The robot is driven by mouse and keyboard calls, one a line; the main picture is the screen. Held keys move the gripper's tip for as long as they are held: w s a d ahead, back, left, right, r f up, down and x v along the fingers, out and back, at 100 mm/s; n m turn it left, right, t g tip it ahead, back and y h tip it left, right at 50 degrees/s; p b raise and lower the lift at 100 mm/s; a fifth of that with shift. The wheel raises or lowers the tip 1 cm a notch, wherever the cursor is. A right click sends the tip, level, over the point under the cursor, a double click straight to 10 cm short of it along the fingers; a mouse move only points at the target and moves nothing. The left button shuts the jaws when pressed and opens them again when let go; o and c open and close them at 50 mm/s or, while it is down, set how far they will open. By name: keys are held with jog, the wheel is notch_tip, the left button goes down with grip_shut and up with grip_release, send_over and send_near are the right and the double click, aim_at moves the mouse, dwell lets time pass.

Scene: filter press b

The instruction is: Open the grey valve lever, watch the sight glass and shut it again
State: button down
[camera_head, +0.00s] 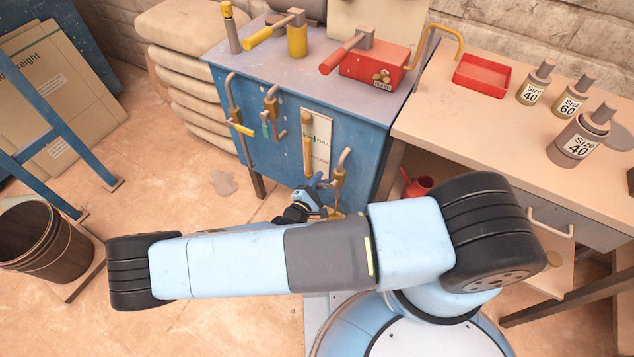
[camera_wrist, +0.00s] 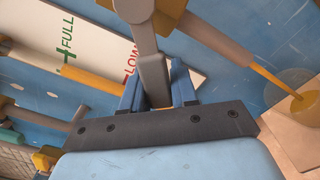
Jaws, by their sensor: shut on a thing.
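The grey valve lever (camera_wrist: 152,72) stands between my gripper's blue fingers (camera_wrist: 158,92) in the wrist view, and they are shut on it. In the head view my gripper (camera_head: 318,181) is low at the blue cabinet's front, and the lever cannot be made out there. The sight glass (camera_head: 307,130) is upright beside a white FULL/LOW card. In the wrist view its tube (camera_wrist: 88,77) shows amber from about the FULL mark towards LOW, where my gripper hides its end. An amber streak (camera_wrist: 272,78) runs from a pipe's end to a round, amber-tinted thing.
A workbench (camera_head: 455,120) with jars stands at the right. A dark bin (camera_head: 40,240) stands at the left. Open floor lies between.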

jog(key=shift+w+a, duration=0.1)
jog(key=shift+a, duration=0.05)
jog(key=c, duration=1)
grip_release()
jog(key=shift+o, duration=0.2)
jog(key=v, duration=1.3)
jog(key=shift+s, duration=0.35)
jog(key=shift+a+f, duration=0.15)
